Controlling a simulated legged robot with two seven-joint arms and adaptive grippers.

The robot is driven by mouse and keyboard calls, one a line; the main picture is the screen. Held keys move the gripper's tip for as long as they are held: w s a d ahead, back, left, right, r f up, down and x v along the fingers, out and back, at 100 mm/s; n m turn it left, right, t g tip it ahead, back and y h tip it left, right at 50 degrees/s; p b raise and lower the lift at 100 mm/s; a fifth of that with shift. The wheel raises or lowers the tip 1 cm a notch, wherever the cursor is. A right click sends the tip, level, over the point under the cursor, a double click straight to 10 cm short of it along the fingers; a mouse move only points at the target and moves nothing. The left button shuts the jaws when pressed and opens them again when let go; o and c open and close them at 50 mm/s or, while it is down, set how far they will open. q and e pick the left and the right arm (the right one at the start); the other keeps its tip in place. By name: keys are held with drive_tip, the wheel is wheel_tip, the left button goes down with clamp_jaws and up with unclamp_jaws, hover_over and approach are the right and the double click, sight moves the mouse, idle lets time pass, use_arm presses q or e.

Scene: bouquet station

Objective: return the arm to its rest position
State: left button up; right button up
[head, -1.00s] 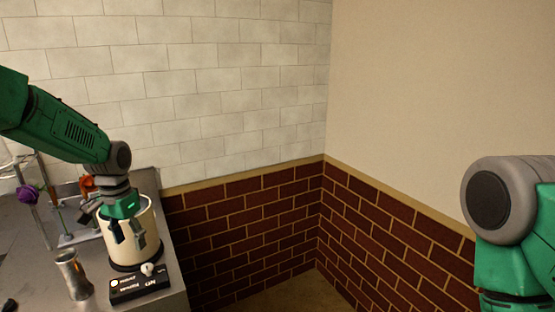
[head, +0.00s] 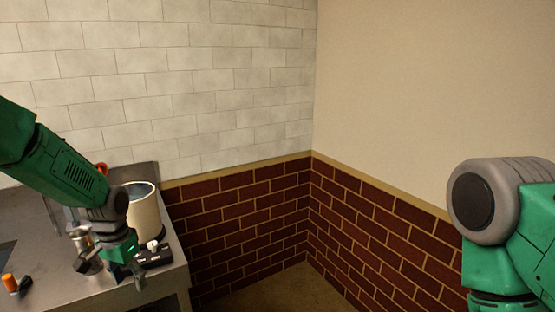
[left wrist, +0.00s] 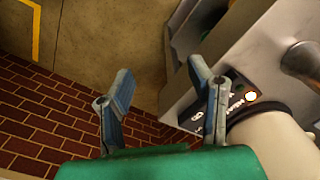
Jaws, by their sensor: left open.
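My left arm (head: 65,165) reaches in from the left in the head view. Its green gripper (head: 128,276) points down near the front edge of the metal table, in front of the cream pot. The gripper is open and empty; its two separated fingers also show in the left wrist view (left wrist: 162,92), with floor and brick wall between and beyond them. Of my right arm, only a grey joint and green links (head: 490,205) show at the right edge; its gripper is out of view.
The cream pot (head: 146,216) stands on the metal table (head: 30,225) by a black control box (head: 158,256). A silver vase (head: 87,260) is beside the gripper, partly hidden. An orange-capped item (head: 10,283) lies left. Floor right of the table is clear.

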use_arm(q)
drive_tip(key=s+d+f+n+b, duration=0.1)
drive_tip(key=s+d+f+b, duration=0.2)
drive_tip(key=s+f, duration=0.75)
drive_tip(key=s+d+f+b, duration=0.3)
drive_tip(key=s+f, duration=0.6)
drive_tip(key=f, duration=0.2)
drive_tip(key=s+f+b, duration=0.1)
drive_tip(key=s+f, duration=0.1)
drive_tip(key=s, duration=0.7)
drive_tip(key=s+f+n+b, duration=0.1)
drive_tip(key=s+f+b, duration=0.1)
drive_tip(key=s, duration=0.7)
drive_tip(key=shift+d+f, duration=0.25)
drive_tip(key=shift+d, duration=0.2)
drive_tip(key=shift+w, duration=0.2)
